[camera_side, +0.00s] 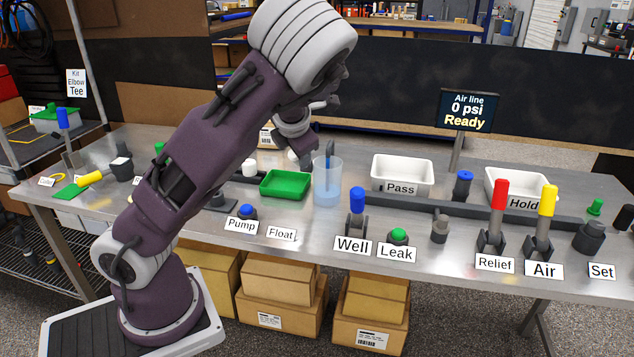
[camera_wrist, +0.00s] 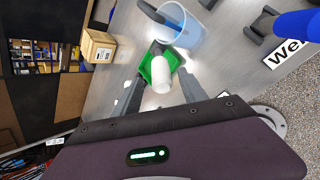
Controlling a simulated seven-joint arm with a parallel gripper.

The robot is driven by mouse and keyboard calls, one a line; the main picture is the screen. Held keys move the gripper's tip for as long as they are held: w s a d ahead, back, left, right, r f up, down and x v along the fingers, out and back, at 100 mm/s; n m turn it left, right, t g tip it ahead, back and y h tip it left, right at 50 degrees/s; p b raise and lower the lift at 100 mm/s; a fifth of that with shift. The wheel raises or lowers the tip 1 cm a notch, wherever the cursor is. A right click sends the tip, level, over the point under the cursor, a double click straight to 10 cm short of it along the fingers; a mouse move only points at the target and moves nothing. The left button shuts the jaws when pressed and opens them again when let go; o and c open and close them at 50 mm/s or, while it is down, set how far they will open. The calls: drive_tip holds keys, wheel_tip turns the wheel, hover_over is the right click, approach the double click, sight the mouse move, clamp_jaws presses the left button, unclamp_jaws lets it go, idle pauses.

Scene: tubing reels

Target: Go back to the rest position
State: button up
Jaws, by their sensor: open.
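My gripper (camera_wrist: 160,75) is open, its two dark fingers apart in the wrist view. A white cylinder (camera_wrist: 167,70) shows between the fingers in that view, against the green tray (camera_wrist: 147,67); whether it touches anything is unclear. In the side view my arm leans over the bench from the left. Its wrist is above the bench behind the green tray (camera_side: 285,185), and the fingertips are hard to make out there. The clear beaker (camera_side: 327,185) with a blue stick stands just right of the tray; it also shows in the wrist view (camera_wrist: 178,25).
The white Pass bin (camera_side: 402,168) and Hold bin (camera_side: 505,180) stand at the back right. The Well lever (camera_side: 357,205), red Relief lever (camera_side: 499,200) and yellow Air lever (camera_side: 546,205) rise along the front. The screen (camera_side: 468,111) reads "Air line 0 psi Ready". Cardboard boxes (camera_side: 280,290) sit below.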

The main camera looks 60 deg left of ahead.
drive_tip(key=w+d+r+n+t, duration=0.2)
drive_tip(key=w+r+n+t, duration=0.2)
drive_tip(key=n, duration=0.4)
drive_tip(key=s+d+r+n+g+h, duration=0.1)
drive_tip(key=s+d+r+n+h, duration=0.1)
drive_tip(key=s+d+n, duration=1)
drive_tip(key=s+d+r+n+g+h, duration=0.1)
drive_tip(key=s+d+n+h, duration=0.4)
drive_tip(key=s+d+n, duration=0.6)
drive_tip(key=s+n, duration=0.1)
drive_tip(key=n, duration=0.3)
drive_tip(key=shift+s+d+r, duration=0.25)
drive_tip(key=shift+d+r, duration=0.1)
